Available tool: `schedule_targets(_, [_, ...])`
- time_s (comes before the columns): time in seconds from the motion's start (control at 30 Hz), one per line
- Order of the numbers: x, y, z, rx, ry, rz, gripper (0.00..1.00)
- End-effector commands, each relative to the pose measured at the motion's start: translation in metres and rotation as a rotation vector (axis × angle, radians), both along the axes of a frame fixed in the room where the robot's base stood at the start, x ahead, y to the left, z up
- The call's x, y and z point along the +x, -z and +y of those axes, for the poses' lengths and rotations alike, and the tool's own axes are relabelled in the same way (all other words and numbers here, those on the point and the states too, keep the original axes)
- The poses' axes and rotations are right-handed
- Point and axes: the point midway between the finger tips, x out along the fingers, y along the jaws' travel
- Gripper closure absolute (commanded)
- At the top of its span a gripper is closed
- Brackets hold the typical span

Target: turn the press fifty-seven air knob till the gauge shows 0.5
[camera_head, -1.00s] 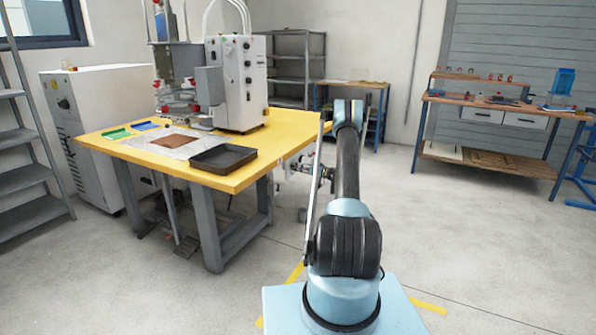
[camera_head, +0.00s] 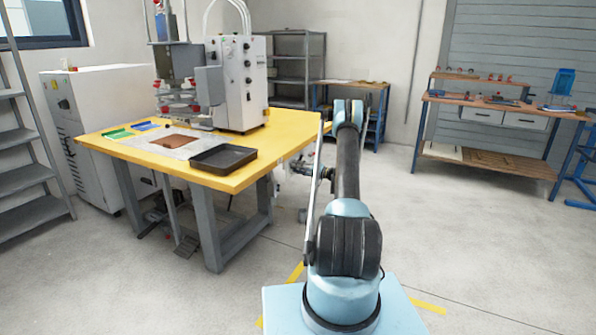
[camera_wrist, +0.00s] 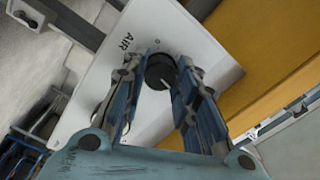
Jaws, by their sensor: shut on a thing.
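The black air knob (camera_wrist: 161,71) sits on a white panel (camera_wrist: 128,62) marked "AIR" in the wrist view. My gripper (camera_wrist: 160,76) has its two fingers closed on the knob's sides. A pale pointer line shows on the knob. No gauge dial can be read in the wrist view. In the head view, my gripper (camera_head: 322,172) is small beside the right end of the yellow press table (camera_head: 232,182), mostly hidden by my arm. The white press unit (camera_head: 243,75) stands on that table.
A black tray (camera_head: 222,158) lies on the table's near edge. A white cabinet (camera_head: 105,120) stands at the left. A wooden workbench (camera_head: 495,115) stands at the right wall. The floor between the tables is clear.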

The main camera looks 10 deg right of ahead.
Motion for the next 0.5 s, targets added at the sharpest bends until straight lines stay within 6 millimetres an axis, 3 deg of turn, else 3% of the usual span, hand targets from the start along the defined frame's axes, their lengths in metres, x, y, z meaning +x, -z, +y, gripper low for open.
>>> schedule_targets(0.5, [0.0039,-0.0005,-0.0043,0.028,0.011,0.037,0.96])
